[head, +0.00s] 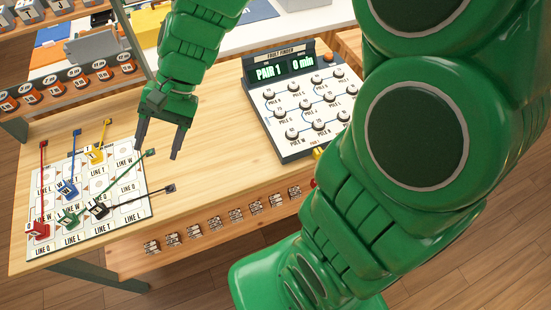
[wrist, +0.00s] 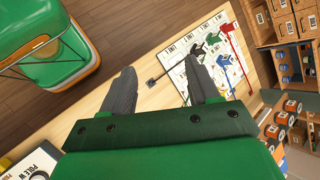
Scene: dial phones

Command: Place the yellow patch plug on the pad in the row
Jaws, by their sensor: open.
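The yellow patch plug (head: 95,155) stands on the white line card (head: 134,208) at the left of the table, with its cord end toward the back. The card has printed pads labelled LINE with letters, and red, blue, green and black plugs stand on it too. My gripper (head: 158,150) is above the table, to the right of the card, open and empty. In the wrist view my gripper's fingers (wrist: 157,92) are apart, with the card (wrist: 240,88) beyond them. The yellow plug is too small to tell clearly there.
The fault finder box (head: 300,110) stands on the table to the right; its display reads PAIR 1 and 0 min. A shelf with several orange-and-grey spools (head: 68,85) is at the back left. Bare wood (head: 215,150) lies between card and box.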

